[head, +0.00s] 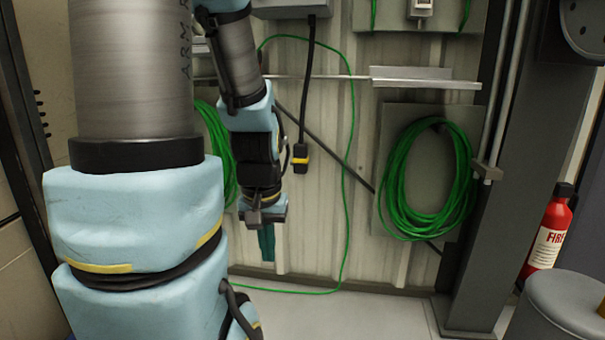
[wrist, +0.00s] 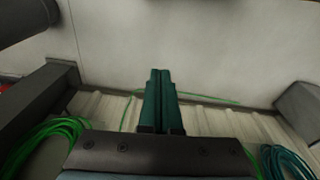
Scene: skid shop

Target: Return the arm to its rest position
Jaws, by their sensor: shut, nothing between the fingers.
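My arm fills the left of the head view, with light blue covers and grey metal links. Its far part hangs down in front of the ribbed wall panel. My gripper (head: 267,243) points down at the end of the arm, with teal fingers. In the wrist view the two fingers of my gripper (wrist: 159,75) lie side by side, shut, with nothing between them. The gripper is apart from the wall and the floor, as far as the views show.
A coiled green hose (head: 432,180) hangs on the wall at the right. A black cable with a yellow-banded connector (head: 300,155) hangs near the arm. A red fire extinguisher (head: 548,235) and a grey drum (head: 560,308) stand at the right. The pale floor (head: 350,315) below is clear.

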